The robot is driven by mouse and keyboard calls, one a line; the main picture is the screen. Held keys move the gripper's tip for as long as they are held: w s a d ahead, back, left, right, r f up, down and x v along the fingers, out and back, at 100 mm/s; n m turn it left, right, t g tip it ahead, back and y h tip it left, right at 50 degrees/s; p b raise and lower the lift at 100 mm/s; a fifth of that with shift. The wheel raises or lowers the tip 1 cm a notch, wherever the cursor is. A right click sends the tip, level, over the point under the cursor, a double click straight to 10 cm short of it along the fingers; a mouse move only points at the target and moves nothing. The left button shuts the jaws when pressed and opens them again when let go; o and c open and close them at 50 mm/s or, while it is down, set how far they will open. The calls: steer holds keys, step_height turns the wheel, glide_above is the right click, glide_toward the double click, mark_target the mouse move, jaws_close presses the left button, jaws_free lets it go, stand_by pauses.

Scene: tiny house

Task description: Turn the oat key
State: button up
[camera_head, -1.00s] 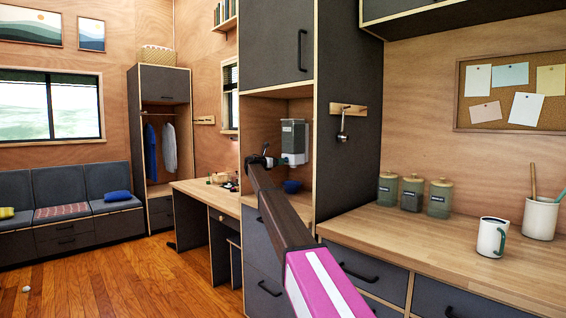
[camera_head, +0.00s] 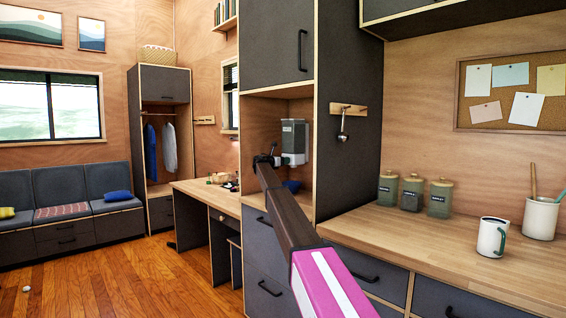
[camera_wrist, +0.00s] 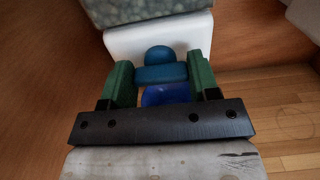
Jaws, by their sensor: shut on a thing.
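The dispenser (camera_head: 294,138) is mounted in the alcove, with a clear, speckled upper part and a white lower body (camera_wrist: 120,42). The oat key (camera_wrist: 160,74) is a teal-blue piece with a rounded knob, on the front of the white body. My gripper (camera_wrist: 160,82) has its green fingers on either side of the key and is shut on it. In the head view my gripper (camera_head: 272,160) is small and dark beside the dispenser, and the key cannot be made out there. A blue bowl (camera_head: 292,185) stands below the dispenser; it also shows between my fingers in the wrist view (camera_wrist: 166,95).
Alcove walls close in around the dispenser, with a tall dark cabinet side (camera_head: 350,110) to its right. A worktop (camera_head: 450,238) at right holds several canisters (camera_head: 411,194) and a mug (camera_head: 492,237). A desk (camera_head: 210,195) stands left; floor is open beyond.

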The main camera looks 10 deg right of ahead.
steer(key=m, duration=0.4)
steer(key=shift+m, duration=0.3)
steer(key=m, duration=0.4)
steer(key=shift+m, duration=0.3)
steer(key=m, duration=0.4)
steer(key=shift+f+m, duration=0.1)
steer(key=shift+m, duration=0.2)
steer(key=m, duration=0.4)
steer(key=shift+s, duration=0.1)
steer(key=m, duration=0.5)
steer(key=shift+f, duration=0.1)
steer(key=m, duration=0.4)
steer(key=shift+m, duration=0.3)
steer(key=m, duration=0.4)
steer(key=shift+f+m, duration=0.1)
steer(key=shift+m, duration=2)
